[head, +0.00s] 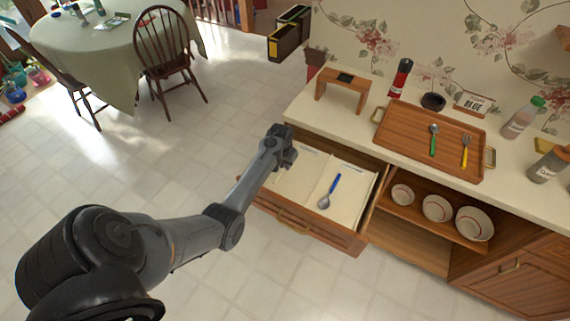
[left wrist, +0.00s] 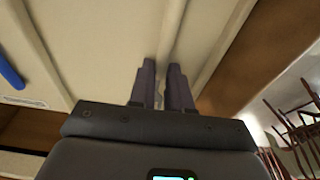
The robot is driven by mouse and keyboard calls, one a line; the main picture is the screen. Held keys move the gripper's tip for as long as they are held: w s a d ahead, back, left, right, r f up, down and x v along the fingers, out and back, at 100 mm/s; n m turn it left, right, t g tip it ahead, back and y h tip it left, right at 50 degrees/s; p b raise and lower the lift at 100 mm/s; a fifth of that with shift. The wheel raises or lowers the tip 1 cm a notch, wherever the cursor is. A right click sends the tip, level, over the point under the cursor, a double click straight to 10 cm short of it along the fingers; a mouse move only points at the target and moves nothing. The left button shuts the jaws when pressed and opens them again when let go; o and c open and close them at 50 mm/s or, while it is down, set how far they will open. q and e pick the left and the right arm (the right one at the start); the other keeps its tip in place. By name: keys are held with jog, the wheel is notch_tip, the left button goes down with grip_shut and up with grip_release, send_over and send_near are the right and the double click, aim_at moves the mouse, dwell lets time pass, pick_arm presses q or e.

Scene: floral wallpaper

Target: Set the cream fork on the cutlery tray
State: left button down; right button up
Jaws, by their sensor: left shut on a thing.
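My left gripper (head: 287,158) is over the left part of the open drawer. In the left wrist view its fingers (left wrist: 164,88) are nearly together, pointing at the drawer's cream floor. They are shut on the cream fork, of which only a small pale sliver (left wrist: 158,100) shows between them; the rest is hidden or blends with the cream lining. The wooden cutlery tray (head: 402,127) lies on the counter, with brass handles. A green-handled spoon (head: 433,140) and a yellow-handled fork (head: 465,151) lie on it. My right gripper is not in view.
The drawer (head: 297,228) holds a blue-handled spoon (head: 330,191). Around the tray stand a small wooden stand (head: 342,88), a red-black bottle (head: 399,78), a dark bowl (head: 433,102) and a green-capped bottle (head: 523,119). Several bowls (head: 437,208) sit on the shelf below.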

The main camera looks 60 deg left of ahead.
pick_arm(q)
jog(key=shift+f, duration=0.1)
jog(key=c, duration=1.1)
grip_release()
